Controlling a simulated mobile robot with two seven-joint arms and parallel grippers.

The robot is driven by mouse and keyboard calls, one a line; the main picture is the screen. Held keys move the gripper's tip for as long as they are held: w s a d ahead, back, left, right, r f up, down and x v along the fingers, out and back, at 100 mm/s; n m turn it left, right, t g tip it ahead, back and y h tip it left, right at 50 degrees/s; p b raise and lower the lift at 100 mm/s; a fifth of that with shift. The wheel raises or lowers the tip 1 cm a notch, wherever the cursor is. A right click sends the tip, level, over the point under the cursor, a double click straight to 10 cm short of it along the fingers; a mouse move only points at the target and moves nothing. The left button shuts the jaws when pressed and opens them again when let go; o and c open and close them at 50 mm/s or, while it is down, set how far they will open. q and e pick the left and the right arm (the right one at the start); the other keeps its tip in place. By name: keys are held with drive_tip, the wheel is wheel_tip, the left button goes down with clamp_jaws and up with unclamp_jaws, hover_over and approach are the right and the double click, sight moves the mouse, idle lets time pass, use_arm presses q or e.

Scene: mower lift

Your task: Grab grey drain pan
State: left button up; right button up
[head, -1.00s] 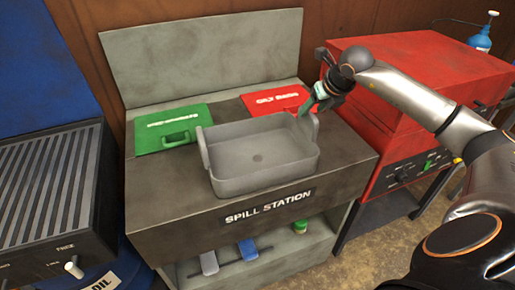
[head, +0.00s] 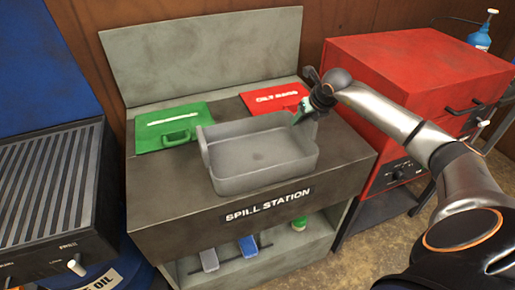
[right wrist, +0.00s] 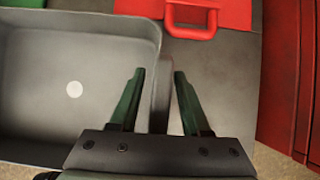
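The grey drain pan (head: 258,178) sits upright and empty on the spill station's top, with an upright handle at each end. In the right wrist view the pan (right wrist: 70,110) fills the left side, with a pale round spot in its floor. My right gripper (head: 302,114) is at the pan's right handle. In the right wrist view its green fingers (right wrist: 159,72) are apart, one on each side of the grey handle (right wrist: 160,98), with gaps showing beside it. In the head view the gripper partly hides this handle. My left gripper is not in view.
The spill station (head: 170,225) has a green lid (head: 172,128) and a red lid (head: 274,98) behind the pan. A red cabinet (head: 400,85) stands close on the right. A black slatted unit (head: 50,190) stands on the left. Small items lie on the lower shelf.

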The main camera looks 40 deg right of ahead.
clamp_jaws()
idle(0.9)
drive_tip(key=shift+r, duration=0.1)
